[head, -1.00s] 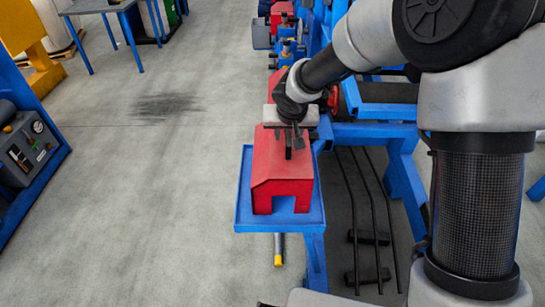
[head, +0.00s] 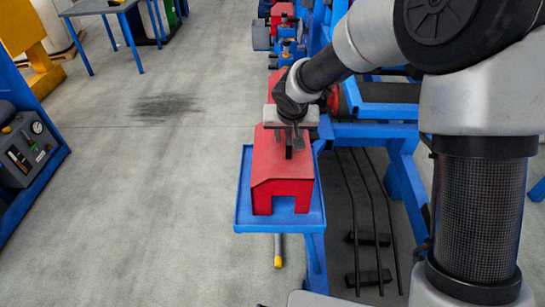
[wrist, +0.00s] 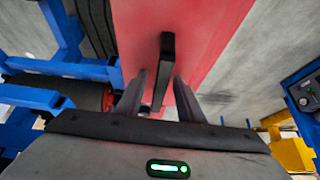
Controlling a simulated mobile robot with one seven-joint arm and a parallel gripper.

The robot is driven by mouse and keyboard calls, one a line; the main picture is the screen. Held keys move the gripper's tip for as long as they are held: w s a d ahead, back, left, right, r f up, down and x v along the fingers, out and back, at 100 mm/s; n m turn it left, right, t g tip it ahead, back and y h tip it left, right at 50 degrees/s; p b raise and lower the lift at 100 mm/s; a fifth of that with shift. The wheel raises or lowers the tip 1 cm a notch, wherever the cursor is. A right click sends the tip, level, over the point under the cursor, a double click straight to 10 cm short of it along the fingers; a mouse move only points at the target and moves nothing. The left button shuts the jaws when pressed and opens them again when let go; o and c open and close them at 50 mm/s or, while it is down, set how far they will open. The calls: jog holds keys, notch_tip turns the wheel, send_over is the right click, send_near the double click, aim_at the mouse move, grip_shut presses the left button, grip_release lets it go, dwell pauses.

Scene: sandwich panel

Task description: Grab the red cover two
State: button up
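A red cover (head: 281,178) with an upright black handle (head: 289,150) rests on a blue tray (head: 242,214). It fills the upper middle of the wrist view (wrist: 205,25), where its black handle (wrist: 167,70) stands out. My gripper (head: 295,140) is over the cover at the handle. In the wrist view my gripper (wrist: 159,92) has its two fingers apart, with the near end of the handle between them. I see a gap on the left side; contact cannot be told. No number shows on the cover.
Another red cover (head: 283,10) is at the far top, and more red shows just behind my wrist. Blue machine frame (head: 375,133) stands close on the right. Dark rods (head: 352,195) lie below it. The floor (head: 150,190) on the left is clear.

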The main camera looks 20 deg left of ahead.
grip_shut()
dwell(1.2)
jog(key=shift+r, duration=0.1)
